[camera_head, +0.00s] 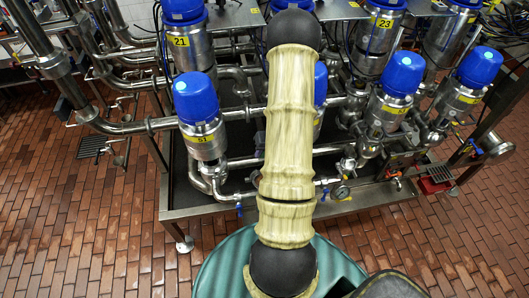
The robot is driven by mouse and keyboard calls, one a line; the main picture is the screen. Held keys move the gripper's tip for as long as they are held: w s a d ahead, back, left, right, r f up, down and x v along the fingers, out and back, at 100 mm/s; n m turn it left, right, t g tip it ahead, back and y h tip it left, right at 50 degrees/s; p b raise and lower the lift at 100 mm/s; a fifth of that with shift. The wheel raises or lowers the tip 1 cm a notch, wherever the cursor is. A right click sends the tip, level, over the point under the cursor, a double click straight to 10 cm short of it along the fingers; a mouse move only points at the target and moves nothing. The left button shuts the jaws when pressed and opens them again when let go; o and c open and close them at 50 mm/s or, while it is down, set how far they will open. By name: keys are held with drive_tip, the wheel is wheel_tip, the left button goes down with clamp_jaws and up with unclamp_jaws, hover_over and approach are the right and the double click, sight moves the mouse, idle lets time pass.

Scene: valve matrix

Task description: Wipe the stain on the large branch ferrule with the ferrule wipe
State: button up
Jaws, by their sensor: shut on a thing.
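My gripper is not visible in the head view; my own pale, ribbed arm with black joints stands up the middle of the picture and hides what is behind it. The ferrule wipe is not visible. A large steel pipe at the upper left has a clamped joint (55,64), and a thinner pipe has a flanged joint (149,127). I cannot tell which fitting is the large branch ferrule. No stain can be made out.
Blue-capped valves, including one marked 51 (201,117), one at centre right (399,90) and one at far right (473,83), stand on a steel frame (185,214). Brick floor (90,220) is open at left.

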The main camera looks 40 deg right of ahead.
drive_tip(key=shift+b+x, duration=0.75)
drive_tip(key=shift+x, duration=0.15)
drive_tip(key=shift+w+a+f+b, duration=0.1)
drive_tip(key=shift+a+f+b, duration=0.2)
drive_tip(key=shift+a, duration=0.05)
